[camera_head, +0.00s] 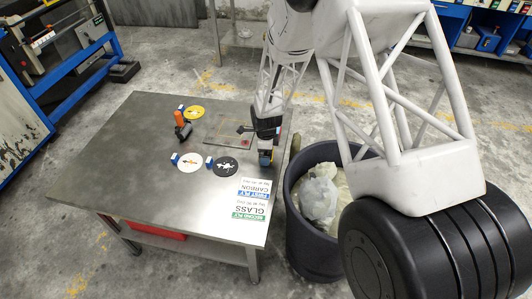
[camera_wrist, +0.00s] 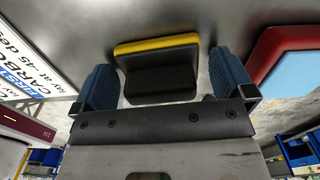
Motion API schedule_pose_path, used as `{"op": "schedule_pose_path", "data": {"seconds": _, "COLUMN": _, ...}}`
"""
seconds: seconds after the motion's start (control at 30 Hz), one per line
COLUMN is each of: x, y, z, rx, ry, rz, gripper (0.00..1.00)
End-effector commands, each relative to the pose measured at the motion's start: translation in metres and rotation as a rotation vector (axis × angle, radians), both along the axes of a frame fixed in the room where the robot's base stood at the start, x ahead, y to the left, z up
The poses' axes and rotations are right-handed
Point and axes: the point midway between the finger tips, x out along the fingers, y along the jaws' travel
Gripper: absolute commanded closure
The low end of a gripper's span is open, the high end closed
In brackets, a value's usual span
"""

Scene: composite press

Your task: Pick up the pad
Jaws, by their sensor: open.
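A black block with a yellow edge, which I take to be the pad (camera_wrist: 158,72), lies between the two blue fingers of my gripper (camera_wrist: 163,80) in the wrist view. A gap shows between the block and each finger, so the gripper is open around it. In the head view my gripper (camera_head: 265,157) points down at the right edge of the metal table (camera_head: 120,150). The pad is mostly hidden by the gripper there.
A clear plate (camera_head: 222,128) lies just left of my arm. White (camera_head: 189,163), black (camera_head: 225,167) and yellow (camera_head: 194,112) discs and an orange-handled tool (camera_head: 180,120) are on the table. Printed labels (camera_head: 252,200) lie in front. A dark bin (camera_head: 300,235) stands right of the table.

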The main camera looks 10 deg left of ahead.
Motion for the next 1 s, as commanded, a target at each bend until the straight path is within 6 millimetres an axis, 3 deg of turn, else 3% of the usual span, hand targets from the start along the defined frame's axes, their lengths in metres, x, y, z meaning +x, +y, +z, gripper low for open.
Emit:
{"op": "schedule_pose_path", "data": {"seconds": 0.07, "x": 0.0, "y": 0.0, "z": 0.0, "rx": 0.0, "ry": 0.0, "rz": 0.0, "gripper": 0.0}}
{"op": "schedule_pose_path", "data": {"seconds": 0.37, "x": 0.0, "y": 0.0, "z": 0.0, "rx": 0.0, "ry": 0.0, "rz": 0.0, "gripper": 0.45}}
{"op": "schedule_pose_path", "data": {"seconds": 0.77, "x": 0.0, "y": 0.0, "z": 0.003, "rx": 0.0, "ry": -0.001, "rz": 0.0, "gripper": 0.45}}
{"op": "schedule_pose_path", "data": {"seconds": 1.0, "x": 0.0, "y": 0.0, "z": 0.018, "rx": 0.0, "ry": -0.001, "rz": 0.0, "gripper": 0.45}}
